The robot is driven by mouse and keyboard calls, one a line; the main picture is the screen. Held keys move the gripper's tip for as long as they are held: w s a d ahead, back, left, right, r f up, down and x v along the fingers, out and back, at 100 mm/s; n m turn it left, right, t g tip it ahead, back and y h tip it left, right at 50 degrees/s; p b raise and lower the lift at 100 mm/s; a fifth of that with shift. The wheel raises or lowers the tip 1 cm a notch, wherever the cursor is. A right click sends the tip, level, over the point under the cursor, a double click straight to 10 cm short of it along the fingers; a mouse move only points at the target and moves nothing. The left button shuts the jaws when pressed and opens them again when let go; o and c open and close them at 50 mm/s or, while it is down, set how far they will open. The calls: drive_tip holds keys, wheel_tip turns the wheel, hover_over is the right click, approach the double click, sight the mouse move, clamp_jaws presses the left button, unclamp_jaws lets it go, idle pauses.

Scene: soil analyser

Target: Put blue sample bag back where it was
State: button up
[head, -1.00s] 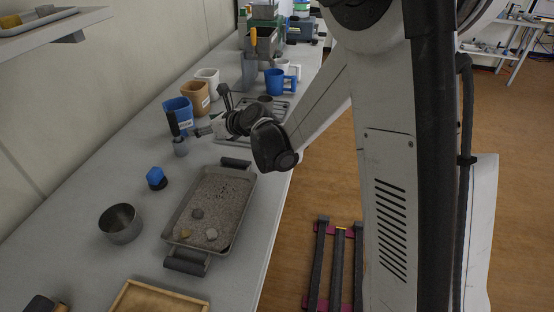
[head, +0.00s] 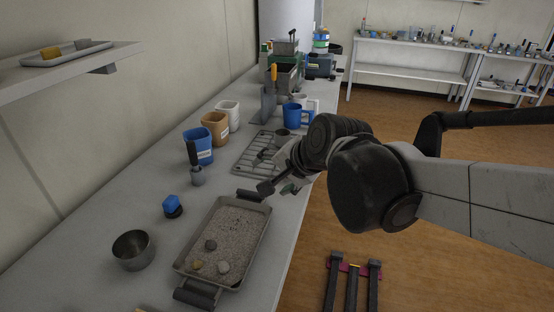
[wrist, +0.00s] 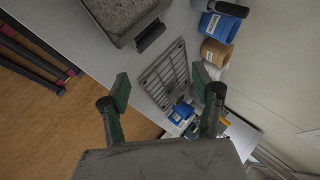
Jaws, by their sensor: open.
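The blue sample bag (head: 199,148) stands upright on the bench, nearest in a row with a brown bag (head: 215,128) and a white bag (head: 228,115). It has a white label, and the wrist view shows it at the upper right (wrist: 216,28). My gripper (head: 278,188) is open and empty, right of the blue bag and clear of it, above the bench's right edge near the tray. In the wrist view the two green-padded fingers (wrist: 160,86) are wide apart with nothing between them.
A dark-handled tool (head: 195,165) stands just in front of the blue bag. A sand tray (head: 263,240), steel bowl (head: 131,252) and blue-topped object (head: 172,206) are nearer. A wire rack (head: 250,163) and blue mug (head: 291,117) lie beyond.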

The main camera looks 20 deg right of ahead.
drive_tip(key=s+d+f+n+h, duration=0.1)
drive_tip(key=s+d+n, duration=0.2)
drive_tip(key=s, duration=0.4)
drive_tip(key=s+d+f+n+g+h, duration=0.1)
drive_tip(key=s+d+n+h, duration=0.1)
drive_tip(key=s+n, duration=0.4)
drive_tip(key=shift+s+d+f+n, duration=0.15)
drive_tip(key=shift+s+d+n, duration=0.25)
drive_tip(key=shift+d, duration=0.5)
drive_tip(key=shift+s, duration=0.1)
drive_tip(key=shift+r, duration=0.25)
drive_tip(key=shift+a, duration=0.1)
